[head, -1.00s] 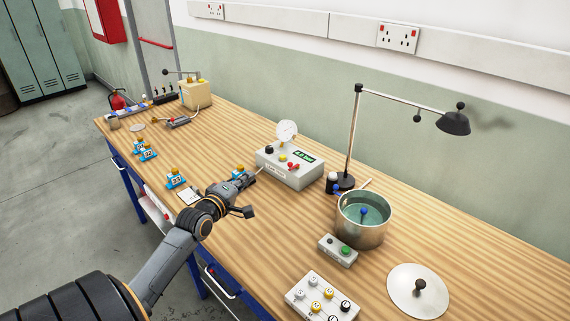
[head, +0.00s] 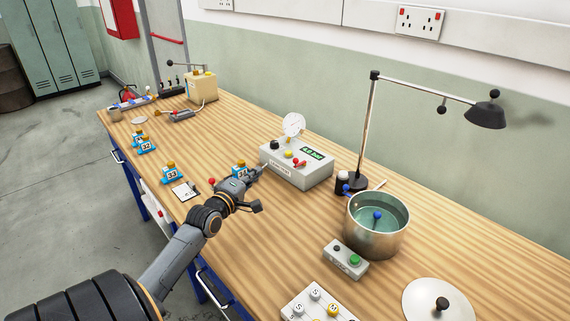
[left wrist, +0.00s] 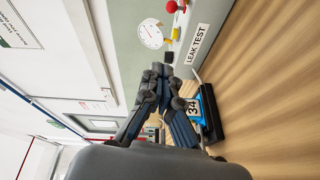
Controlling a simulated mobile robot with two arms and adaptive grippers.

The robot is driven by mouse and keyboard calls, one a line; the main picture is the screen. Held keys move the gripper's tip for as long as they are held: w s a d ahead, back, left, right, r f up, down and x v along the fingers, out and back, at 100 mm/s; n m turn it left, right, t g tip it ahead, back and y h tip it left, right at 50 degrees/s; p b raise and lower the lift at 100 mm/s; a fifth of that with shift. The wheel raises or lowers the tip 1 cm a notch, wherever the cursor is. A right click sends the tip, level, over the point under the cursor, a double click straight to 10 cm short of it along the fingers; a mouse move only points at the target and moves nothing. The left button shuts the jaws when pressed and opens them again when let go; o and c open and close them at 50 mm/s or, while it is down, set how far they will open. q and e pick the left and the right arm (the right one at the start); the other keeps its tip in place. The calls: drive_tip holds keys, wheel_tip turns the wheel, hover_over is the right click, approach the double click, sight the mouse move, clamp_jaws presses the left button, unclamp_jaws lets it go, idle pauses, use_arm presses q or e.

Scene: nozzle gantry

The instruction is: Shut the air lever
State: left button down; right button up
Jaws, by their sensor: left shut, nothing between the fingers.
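The grey leak test box (head: 297,170) stands on the bench, with a red lever (head: 299,163) on its top beside a yellow knob and a black knob. The red lever's knob also shows at the top edge of the left wrist view (left wrist: 171,7). I cannot tell the lever's exact angle. My left gripper (head: 263,170) is shut and empty, just off the box's left front corner and short of the lever. In the left wrist view its fingertips (left wrist: 161,74) are together, below the box's panel. My right gripper is not in view.
A blue nozzle block marked 34 (left wrist: 194,107) sits close beside my left fingers. A round gauge (head: 293,124) rises behind the box. A lamp (head: 367,130) and a water pot (head: 377,225) stand to the right. Bench behind the box is clear.

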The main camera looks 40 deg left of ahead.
use_arm(q)
drive_tip(key=w+f+p, duration=0.1)
drive_tip(key=w+p, duration=0.1)
drive_tip(key=w, duration=0.9)
drive_tip(key=shift+w+d+f, duration=0.2)
drive_tip(key=shift+w+d, duration=0.15)
drive_tip(key=shift+d, duration=0.05)
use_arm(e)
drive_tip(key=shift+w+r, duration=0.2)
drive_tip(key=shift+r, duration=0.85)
